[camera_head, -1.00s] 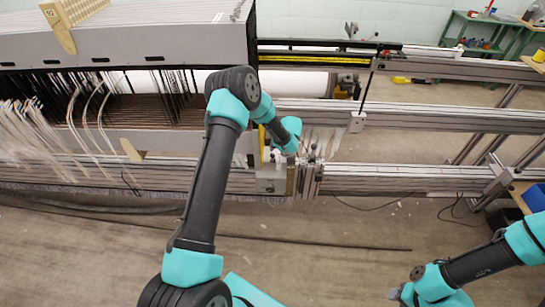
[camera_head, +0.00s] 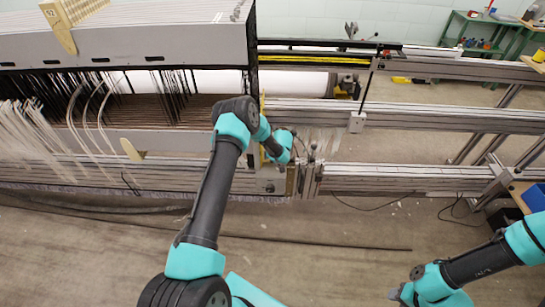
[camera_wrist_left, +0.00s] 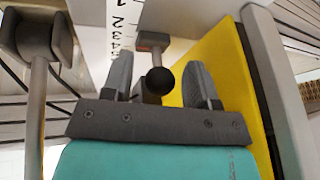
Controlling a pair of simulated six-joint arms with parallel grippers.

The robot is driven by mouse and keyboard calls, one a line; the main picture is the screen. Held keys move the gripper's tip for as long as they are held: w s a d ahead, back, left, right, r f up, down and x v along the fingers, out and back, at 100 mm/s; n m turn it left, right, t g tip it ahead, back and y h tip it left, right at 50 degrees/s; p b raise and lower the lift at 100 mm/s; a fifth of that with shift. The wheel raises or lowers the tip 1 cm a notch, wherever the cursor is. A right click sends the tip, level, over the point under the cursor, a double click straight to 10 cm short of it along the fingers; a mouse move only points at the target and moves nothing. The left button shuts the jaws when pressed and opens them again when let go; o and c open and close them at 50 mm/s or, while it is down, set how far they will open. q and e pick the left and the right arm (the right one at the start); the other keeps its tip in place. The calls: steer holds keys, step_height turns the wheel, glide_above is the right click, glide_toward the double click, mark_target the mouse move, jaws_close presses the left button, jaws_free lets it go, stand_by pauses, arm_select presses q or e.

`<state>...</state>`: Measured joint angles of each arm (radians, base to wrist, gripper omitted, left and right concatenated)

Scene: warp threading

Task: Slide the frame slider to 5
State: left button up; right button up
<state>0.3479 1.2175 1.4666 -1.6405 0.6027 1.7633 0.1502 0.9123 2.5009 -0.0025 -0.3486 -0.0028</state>
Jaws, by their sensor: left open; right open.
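In the left wrist view, a knob with a black ball tip (camera_wrist_left: 160,80) on a short metal stem stands between the fingers of my left gripper (camera_wrist_left: 160,72). The gripper is open, with a finger on each side of the ball and gaps visible. A white scale strip (camera_wrist_left: 122,28) with dark markings lies behind, partly cut off; I cannot read the slider's setting. In the head view my left wrist is at the loom's front rail (camera_head: 400,178), and its fingers are mostly hidden. My right gripper (camera_head: 394,294) is at the lower right, away from the loom.
A yellow plate (camera_wrist_left: 215,70) stands close to the right of the left gripper. A grey post (camera_wrist_left: 38,110) stands to its left. White threads (camera_head: 35,125) hang at the loom's left. The floor (camera_head: 330,260) in front is mostly clear.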

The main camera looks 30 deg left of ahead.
arm_select(q)
jaws_close()
stand_by(0.4)
